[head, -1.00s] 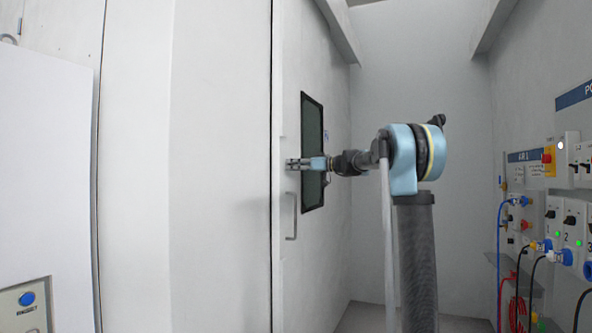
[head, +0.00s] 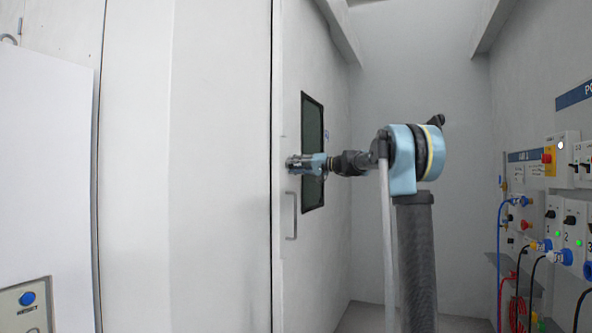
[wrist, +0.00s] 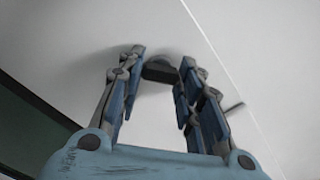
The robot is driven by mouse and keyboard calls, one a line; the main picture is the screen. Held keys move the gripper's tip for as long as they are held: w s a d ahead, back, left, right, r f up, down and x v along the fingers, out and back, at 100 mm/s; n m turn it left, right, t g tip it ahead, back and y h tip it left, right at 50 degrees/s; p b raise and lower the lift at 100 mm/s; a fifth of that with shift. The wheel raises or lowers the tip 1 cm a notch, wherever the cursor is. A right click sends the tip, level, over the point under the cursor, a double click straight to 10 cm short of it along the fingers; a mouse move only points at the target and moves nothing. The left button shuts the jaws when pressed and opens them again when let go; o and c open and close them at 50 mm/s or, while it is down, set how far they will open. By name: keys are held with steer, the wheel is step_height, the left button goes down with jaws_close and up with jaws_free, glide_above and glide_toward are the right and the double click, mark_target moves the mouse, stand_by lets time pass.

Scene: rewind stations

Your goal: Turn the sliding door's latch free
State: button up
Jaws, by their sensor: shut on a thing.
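The sliding door (head: 315,255) is pale, with a dark window (head: 312,120) and an upright bar handle (head: 291,215) near its left edge. My gripper (head: 290,163) is at the door's left edge, above the handle and left of the window. In the wrist view, my gripper (wrist: 163,60) has its fingers on either side of the dark grey latch (wrist: 160,71) and is shut on it. The fingers hide much of the latch, so its exact angle cannot be told. A short grey bar (wrist: 234,106) shows beyond the right finger; I cannot tell what it belongs to.
A wall panel (head: 565,220) with switches, sockets and hanging cables stands at the right. A blue reset button (head: 27,298) is on a box at the lower left. Pale wall panel (head: 220,180) runs left of the door. Clear space lies between my arm and the right wall.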

steer(key=shift+f+m, duration=0.1)
steer(key=shift+m, duration=3.6)
steer(key=o, duration=1.1)
steer(key=shift+f, duration=0.1)
steer(key=shift+c, duration=0.2)
steer(key=v, duration=1.2)
steer(key=shift+w, duration=0.1)
